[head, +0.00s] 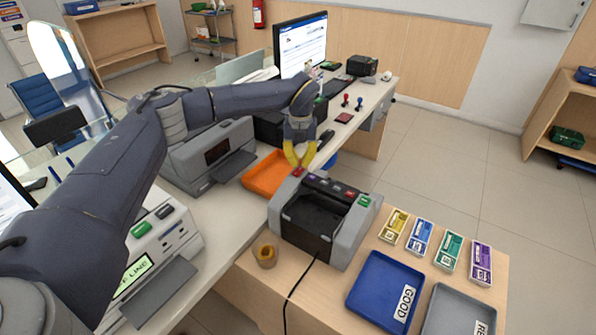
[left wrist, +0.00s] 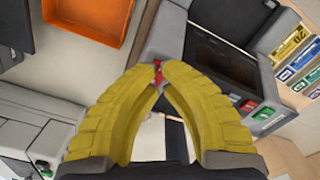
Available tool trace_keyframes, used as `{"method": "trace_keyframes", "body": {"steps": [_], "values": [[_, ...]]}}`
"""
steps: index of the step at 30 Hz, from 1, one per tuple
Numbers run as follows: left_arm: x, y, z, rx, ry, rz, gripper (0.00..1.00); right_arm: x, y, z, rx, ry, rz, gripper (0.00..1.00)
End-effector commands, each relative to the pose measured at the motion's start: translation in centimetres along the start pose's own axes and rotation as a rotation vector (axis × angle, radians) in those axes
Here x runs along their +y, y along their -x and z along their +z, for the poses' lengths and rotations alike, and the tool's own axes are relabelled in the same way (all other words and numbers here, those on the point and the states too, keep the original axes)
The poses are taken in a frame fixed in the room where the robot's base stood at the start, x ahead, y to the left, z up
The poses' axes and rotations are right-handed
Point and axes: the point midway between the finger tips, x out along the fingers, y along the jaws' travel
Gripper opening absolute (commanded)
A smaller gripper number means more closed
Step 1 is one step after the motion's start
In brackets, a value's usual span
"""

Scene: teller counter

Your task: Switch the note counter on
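The note counter (head: 352,238) is a grey machine with a dark front bay and a row of small buttons along its top; it stands on the wooden side table. My left gripper (head: 298,166), with yellow fingers, points down at the counter's back left corner. In the left wrist view its fingertips (left wrist: 157,68) come together right at a small red switch (left wrist: 158,77) on the counter's grey housing (left wrist: 168,34). The fingertips partly hide the switch, and I cannot tell whether they touch it or which way it is set. My right gripper is out of view.
An orange tray (head: 266,174) lies left of the counter. Several banded note bundles (head: 420,236) lie to its right, behind a blue tray (head: 384,290) and a grey tray (head: 458,312). A small round wooden pot (head: 265,254) and a black cable (head: 298,287) are in front.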

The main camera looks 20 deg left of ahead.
Motion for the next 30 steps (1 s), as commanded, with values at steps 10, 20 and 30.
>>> {"method": "trace_keyframes", "body": {"steps": [10, 20, 30], "values": [[0.0, -0.5, 0.0, 0.000, 0.000, 0.000, 0.00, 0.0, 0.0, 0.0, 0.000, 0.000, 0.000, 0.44], [0.0, -0.9, 0.0, 0.000, 0.000, 0.000, 0.00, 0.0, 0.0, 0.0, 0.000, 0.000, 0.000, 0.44], [0.0, -1.3, 0.0, 0.000, 0.000, 0.000, 0.00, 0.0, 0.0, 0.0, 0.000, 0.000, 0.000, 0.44]]}}
